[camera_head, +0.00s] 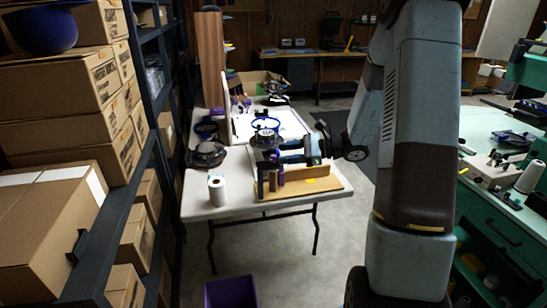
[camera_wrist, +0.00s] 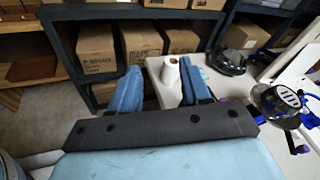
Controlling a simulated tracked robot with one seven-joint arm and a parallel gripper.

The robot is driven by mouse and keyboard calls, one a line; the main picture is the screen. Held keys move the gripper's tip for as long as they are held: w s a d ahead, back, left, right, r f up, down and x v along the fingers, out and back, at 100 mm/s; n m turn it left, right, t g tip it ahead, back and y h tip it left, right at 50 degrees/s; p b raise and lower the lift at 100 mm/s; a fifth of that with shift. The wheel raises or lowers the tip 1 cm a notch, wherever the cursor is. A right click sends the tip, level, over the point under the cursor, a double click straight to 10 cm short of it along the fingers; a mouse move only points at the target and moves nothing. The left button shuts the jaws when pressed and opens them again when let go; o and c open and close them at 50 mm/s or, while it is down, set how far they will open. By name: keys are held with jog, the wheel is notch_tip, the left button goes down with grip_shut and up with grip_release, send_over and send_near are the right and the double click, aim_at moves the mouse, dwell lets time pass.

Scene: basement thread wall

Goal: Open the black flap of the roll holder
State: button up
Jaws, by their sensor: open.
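My gripper (camera_head: 282,151) is over the white table in the head view, beside a dark, rounded device with a blue ring (camera_head: 265,125). In the wrist view my gripper (camera_wrist: 160,92) shows two blue fingers spread apart with nothing between them. Beyond the fingers a white roll (camera_wrist: 171,70) stands upright on the table; the roll also shows in the head view (camera_head: 217,190). A black device with a clear cover (camera_wrist: 228,58) lies to its right. I cannot tell for sure which thing is the roll holder, nor make out its black flap.
The white table (camera_head: 205,207) holds a wooden stand (camera_head: 310,186) with cylinders beside my gripper. A shelf rack with cardboard boxes (camera_head: 62,100) runs along the left. A purple bin (camera_head: 231,291) is on the floor. A green workbench (camera_head: 495,205) stands at the right.

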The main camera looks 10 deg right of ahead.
aim_at(274, 155)
jog(key=w+d+f+m+t+h, duration=0.2)
jog(key=w+d+f+m+t, duration=0.5)
jog(key=d+f+m, duration=0.3)
jog(key=shift+n, duration=0.6)
jog(key=x, duration=1.4)
jog(key=shift+s+a+f, duration=0.1)
jog(key=shift+a+f, duration=0.2)
jog(key=shift+a, duration=0.05)
jog(key=shift+c, duration=0.4)
grip_shut()
